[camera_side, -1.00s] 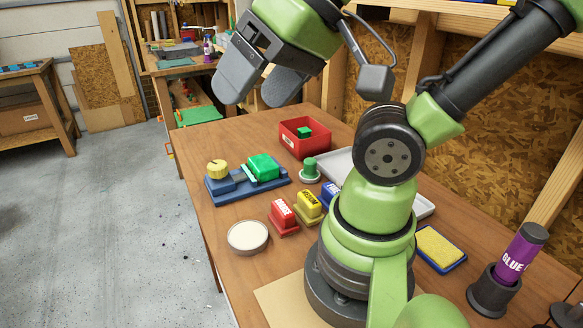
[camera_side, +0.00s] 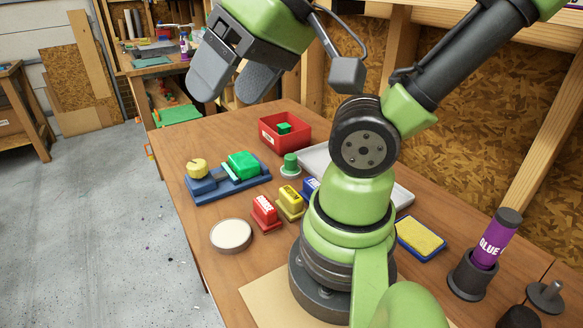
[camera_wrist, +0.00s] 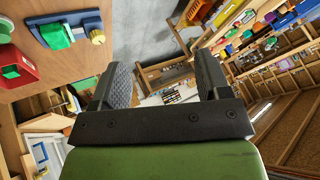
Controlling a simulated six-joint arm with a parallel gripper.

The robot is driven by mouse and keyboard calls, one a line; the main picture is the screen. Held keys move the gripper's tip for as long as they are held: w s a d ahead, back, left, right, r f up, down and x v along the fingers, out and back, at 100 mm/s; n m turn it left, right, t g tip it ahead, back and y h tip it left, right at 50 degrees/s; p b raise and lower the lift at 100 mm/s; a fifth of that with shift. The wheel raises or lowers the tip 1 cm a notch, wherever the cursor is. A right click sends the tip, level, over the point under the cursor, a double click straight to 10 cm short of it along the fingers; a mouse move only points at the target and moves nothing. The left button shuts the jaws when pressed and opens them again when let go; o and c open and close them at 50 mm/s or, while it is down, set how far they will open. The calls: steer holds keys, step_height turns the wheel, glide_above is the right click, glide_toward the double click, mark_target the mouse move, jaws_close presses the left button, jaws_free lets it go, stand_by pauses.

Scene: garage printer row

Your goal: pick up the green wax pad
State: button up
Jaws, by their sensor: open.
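Several green pieces show, and I cannot tell for certain which is the wax pad. A rounded green block (camera_side: 243,165) sits on a blue fixture (camera_side: 236,188) with a yellow knob; it also shows in the wrist view (camera_wrist: 55,36). A small green piece (camera_side: 284,128) lies inside a red box (camera_side: 269,137), also seen in the wrist view (camera_wrist: 10,71). A green cylinder (camera_side: 290,161) stands on a pale round base. My gripper (camera_side: 230,88) is open and empty, raised above and apart from these things; its fingers also show in the wrist view (camera_wrist: 164,75).
A red stamp block (camera_side: 265,212), a yellow block (camera_side: 290,203) and a round white-topped dish (camera_side: 231,234) stand nearer the camera. A grey tray (camera_side: 315,158) lies behind my base. A purple glue bottle (camera_side: 495,238) stands right.

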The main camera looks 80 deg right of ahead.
steer(key=w+d+f+m+g+h, duration=0.2)
steer(key=w+d+m, duration=0.4)
steer(key=d+m, duration=0.25)
steer(key=m+g, duration=0.5)
steer(key=m, duration=1.6)
glide_above(289, 156)
steer(key=f, duration=1.8)
steer(key=shift+w+a, duration=0.1)
steer(key=shift+w, duration=0.1)
steer(key=shift+m, duration=0.35)
steer(key=f, duration=0.4)
steer(key=shift+s+f, duration=0.3)
steer(key=shift+w+d+f, duration=0.1)
steer(key=shift+f, duration=1.45)
steer(key=shift+d+f, duration=0.1)
steer(key=shift+f, duration=1.4)
steer(key=c, duration=0.7)
steer(key=shift+o, duration=0.2)
steer(key=shift+r, duration=0.1)
